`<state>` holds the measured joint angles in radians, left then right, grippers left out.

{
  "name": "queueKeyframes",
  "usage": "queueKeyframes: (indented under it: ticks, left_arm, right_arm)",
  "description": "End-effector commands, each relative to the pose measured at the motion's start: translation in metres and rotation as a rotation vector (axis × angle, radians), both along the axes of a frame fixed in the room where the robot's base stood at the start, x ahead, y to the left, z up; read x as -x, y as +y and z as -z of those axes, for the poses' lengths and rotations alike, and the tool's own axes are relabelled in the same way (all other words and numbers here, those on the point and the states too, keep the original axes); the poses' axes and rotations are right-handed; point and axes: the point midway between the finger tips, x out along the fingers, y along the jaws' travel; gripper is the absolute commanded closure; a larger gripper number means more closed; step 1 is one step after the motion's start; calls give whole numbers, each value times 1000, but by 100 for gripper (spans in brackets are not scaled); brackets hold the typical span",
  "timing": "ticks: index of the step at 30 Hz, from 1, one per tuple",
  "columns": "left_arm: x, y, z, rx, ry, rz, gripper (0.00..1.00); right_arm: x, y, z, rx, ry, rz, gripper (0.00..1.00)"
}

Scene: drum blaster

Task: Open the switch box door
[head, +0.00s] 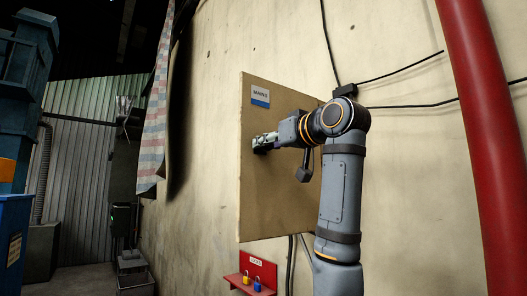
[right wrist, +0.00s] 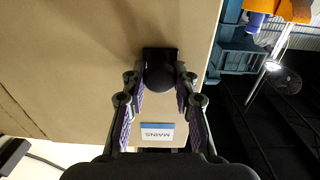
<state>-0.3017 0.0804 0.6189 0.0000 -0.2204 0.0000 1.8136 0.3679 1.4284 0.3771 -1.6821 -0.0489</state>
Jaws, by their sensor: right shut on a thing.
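The switch box door (head: 275,200) is a tan panel on the wall with a white and blue MAINS label (head: 260,97). My right gripper (head: 265,142) reaches it from the right, below the label. In the right wrist view, the fingers of my right gripper (right wrist: 161,82) are closed around a round black knob (right wrist: 159,77) on a dark mount on the door. The gripper hides most of the knob in the head view. I cannot tell whether the door stands ajar. My left gripper is out of view.
A red LOCKS holder (head: 262,268) with small padlocks sits below the box. A red pipe (head: 485,130) runs along the right. Cables cross the wall. A striped cloth (head: 155,120) hangs on the left, and blue equipment (head: 12,235) stands at the far left.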

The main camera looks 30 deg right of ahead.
Motion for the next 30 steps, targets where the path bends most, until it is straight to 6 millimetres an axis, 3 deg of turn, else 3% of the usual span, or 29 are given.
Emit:
queueKeyframes:
  ticks: [4,12,29,30]
  left_arm:
    - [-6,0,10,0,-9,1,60]
    - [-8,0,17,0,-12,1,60]
    - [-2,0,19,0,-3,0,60]
    - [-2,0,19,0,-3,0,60]
  right_arm:
    - [21,-7,0,-1,-7,-85,100]
    - [41,-12,0,0,-3,-185,100]
    - [46,-14,-1,0,-1,-214,100]
    - [46,-14,-1,0,-1,-214,69]
